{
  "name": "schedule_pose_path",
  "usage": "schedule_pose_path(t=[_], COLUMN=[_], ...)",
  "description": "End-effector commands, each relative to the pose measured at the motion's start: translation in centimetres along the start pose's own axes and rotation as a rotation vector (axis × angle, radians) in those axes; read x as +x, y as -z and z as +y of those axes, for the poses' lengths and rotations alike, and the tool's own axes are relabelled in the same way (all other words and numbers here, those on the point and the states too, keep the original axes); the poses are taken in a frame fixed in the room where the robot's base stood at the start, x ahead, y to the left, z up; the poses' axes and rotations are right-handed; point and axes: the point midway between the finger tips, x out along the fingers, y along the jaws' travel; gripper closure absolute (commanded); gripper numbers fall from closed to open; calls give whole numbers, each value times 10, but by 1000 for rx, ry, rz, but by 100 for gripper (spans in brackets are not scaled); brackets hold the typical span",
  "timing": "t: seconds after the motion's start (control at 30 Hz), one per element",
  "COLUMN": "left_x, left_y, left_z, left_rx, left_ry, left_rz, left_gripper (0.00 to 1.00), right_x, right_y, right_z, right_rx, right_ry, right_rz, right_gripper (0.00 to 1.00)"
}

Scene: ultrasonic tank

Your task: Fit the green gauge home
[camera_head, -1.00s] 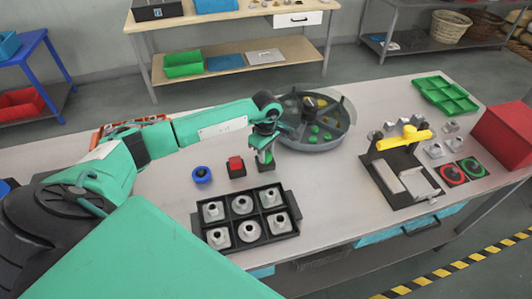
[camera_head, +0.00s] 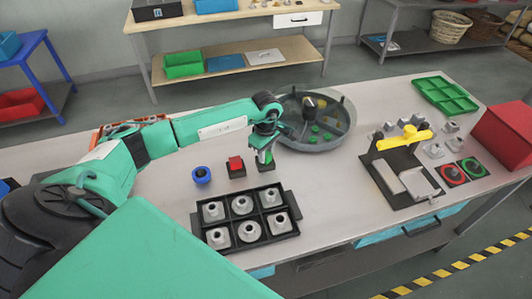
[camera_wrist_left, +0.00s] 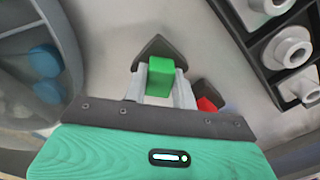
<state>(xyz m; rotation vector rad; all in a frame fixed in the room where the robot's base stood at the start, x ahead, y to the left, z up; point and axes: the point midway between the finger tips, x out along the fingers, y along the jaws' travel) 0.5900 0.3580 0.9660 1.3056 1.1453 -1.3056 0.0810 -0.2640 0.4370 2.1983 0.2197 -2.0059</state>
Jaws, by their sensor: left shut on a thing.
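The green gauge (camera_wrist_left: 160,78) is a small green block between the fingers of my left gripper (camera_wrist_left: 158,88) in the left wrist view. My left gripper (camera_head: 266,157) is shut on it and points down in the head view, where the gauge shows as a small green patch (camera_head: 267,157). A dark block (camera_head: 266,167) lies right below the gripper. In the left wrist view a dark pointed block (camera_wrist_left: 162,48) shows around the gauge's far side. I cannot tell how deep the gauge sits in it. My right gripper is not in view.
A red piece (camera_head: 235,162) on a dark block and a blue round piece (camera_head: 202,175) stand left of the gripper. A black tray (camera_head: 246,235) of metal parts lies in front. A round grey tank (camera_head: 312,146) stands behind, a yellow-handled fixture (camera_head: 384,160) to the right.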

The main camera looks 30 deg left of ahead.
Motion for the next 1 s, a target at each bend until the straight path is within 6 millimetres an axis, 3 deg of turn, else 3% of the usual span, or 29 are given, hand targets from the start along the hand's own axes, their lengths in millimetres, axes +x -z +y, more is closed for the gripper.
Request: schedule_pose_path(t=[1.0], left_x=[1], left_y=[0], left_z=[0], left_rx=[0], left_ry=[0], left_rz=[0], left_gripper=[96], right_x=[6], right_y=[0], right_z=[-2], right_rx=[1], right_ry=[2], right_rz=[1], right_gripper=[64])
